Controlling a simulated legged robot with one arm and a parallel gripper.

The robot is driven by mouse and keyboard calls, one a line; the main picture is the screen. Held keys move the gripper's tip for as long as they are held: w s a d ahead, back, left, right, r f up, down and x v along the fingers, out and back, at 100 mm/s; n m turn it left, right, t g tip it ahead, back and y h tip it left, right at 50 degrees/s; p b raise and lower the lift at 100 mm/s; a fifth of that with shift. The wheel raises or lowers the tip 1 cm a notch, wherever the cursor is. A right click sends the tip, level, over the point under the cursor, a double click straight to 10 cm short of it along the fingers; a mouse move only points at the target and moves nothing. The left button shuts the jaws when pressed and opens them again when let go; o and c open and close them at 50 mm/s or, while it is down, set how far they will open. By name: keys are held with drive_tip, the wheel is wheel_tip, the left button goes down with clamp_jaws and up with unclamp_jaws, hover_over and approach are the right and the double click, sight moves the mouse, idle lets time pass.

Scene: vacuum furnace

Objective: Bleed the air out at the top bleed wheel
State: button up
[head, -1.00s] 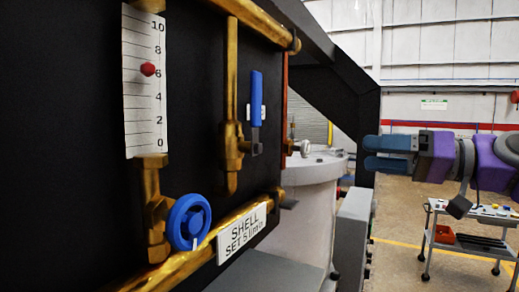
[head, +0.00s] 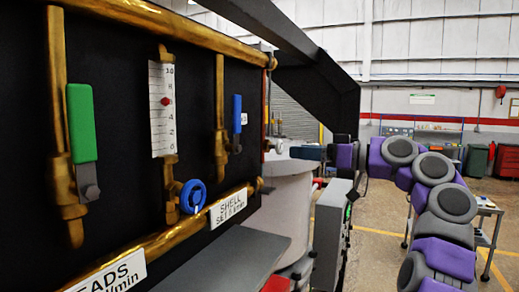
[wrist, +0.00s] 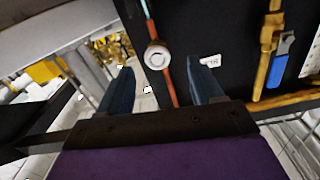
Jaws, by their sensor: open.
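A small round pale metal wheel (wrist: 157,54) sits on a thin red pipe (wrist: 148,12) at the edge of the black panel in the wrist view. It may be the bleed wheel; the small tag beside it (wrist: 210,61) is too blurred to read. My gripper (wrist: 160,64) is open and empty, its two blue-grey fingers on either side of the wheel in the picture. Whether they are level with the wheel in depth, I cannot tell. In the head view my gripper (head: 306,152) points left toward the panel's right end.
The black panel carries brass pipes, a green-handled valve (head: 82,125), a scale with a red float (head: 165,101), a blue handwheel (head: 193,196) and a blue lever (head: 236,115). A pale vessel (head: 288,180) and a grey box (head: 328,235) stand below my arm.

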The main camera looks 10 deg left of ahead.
sight(283, 148)
drive_tip(key=shift+w+a+r, duration=0.1)
drive_tip(key=shift+w+a, duration=0.1)
drive_tip(key=shift+w, duration=0.5)
drive_tip(key=x, duration=0.3)
drive_tip(key=p+x, duration=0.1)
drive_tip(key=x, duration=0.2)
drive_tip(key=s+p+x, duration=0.1)
drive_tip(key=x, duration=0.3)
drive_tip(key=shift+a, duration=0.2)
drive_tip(key=shift+s, duration=0.1)
drive_tip(key=shift+w+d, duration=0.2)
drive_tip(key=shift+d, duration=1.2)
drive_tip(key=shift+c, duration=0.7)
drive_tip(key=shift+d, duration=0.1)
drive_tip(key=shift+c, duration=0.7)
drive_tip(key=shift+s+a, duration=0.15)
drive_tip(key=shift+a, duration=0.65)
drive_tip(key=c, duration=0.5)
drive_tip(key=shift+c, duration=1.4)
